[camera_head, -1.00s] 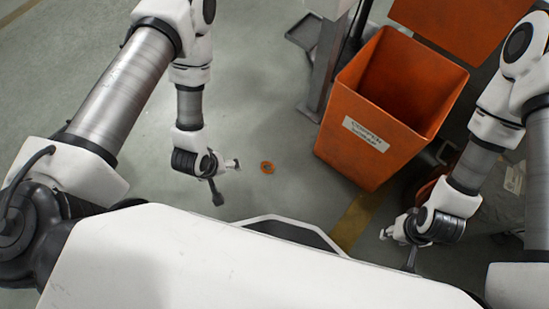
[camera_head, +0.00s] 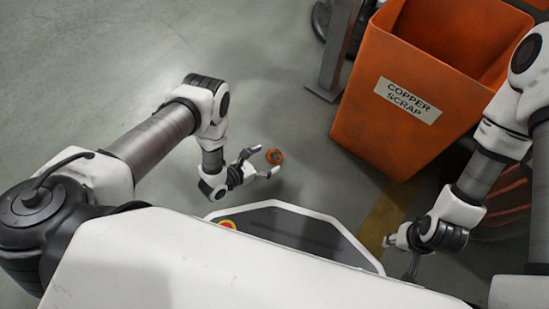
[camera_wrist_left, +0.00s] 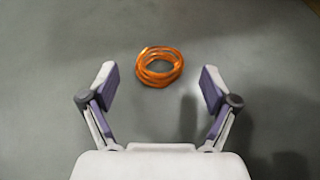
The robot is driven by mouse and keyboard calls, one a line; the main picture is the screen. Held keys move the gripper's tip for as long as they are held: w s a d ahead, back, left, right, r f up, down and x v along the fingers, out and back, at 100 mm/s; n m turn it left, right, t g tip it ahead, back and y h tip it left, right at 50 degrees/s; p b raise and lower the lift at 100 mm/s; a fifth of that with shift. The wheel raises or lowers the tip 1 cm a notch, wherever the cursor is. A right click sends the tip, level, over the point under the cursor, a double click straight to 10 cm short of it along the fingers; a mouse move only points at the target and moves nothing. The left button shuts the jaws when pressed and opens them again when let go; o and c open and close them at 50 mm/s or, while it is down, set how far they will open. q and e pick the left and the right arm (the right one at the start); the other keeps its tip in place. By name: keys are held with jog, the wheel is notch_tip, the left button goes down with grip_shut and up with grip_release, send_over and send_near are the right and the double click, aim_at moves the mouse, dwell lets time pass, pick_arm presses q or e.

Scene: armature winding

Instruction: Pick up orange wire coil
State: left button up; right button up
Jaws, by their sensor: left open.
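An orange wire coil (camera_head: 274,156) lies on the grey floor, left of the orange bin. In the left wrist view the coil (camera_wrist_left: 160,66) is a loose ring of several strands, ahead of the fingertips and roughly midway between them. My left gripper (camera_head: 264,161) is open and empty, its fingers pointing at the coil. In the left wrist view the left gripper (camera_wrist_left: 160,80) has both fingers spread wide, apart from the coil. My right gripper (camera_head: 398,258) is at the lower right, far from the coil; its finger opening is too small to tell.
An orange bin (camera_head: 370,125) labelled "COPPER SCRAP" stands right of the coil. A grey metal post (camera_head: 335,50) stands behind, beside the bin. A yellow floor stripe (camera_head: 385,215) runs below the bin. The floor left of and behind the coil is clear.

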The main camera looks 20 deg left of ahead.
aim_at(276, 161)
pick_arm(q)
jog(key=x, duration=0.3)
jog(key=shift+s+a+f+b, duration=0.1)
jog(key=shift+f+b, duration=0.15)
jog(key=shift+b, duration=0.15)
jog(key=shift+r, duration=0.15)
jog(key=c, duration=1)
pick_arm(e)
jog(key=shift+f, duration=0.9)
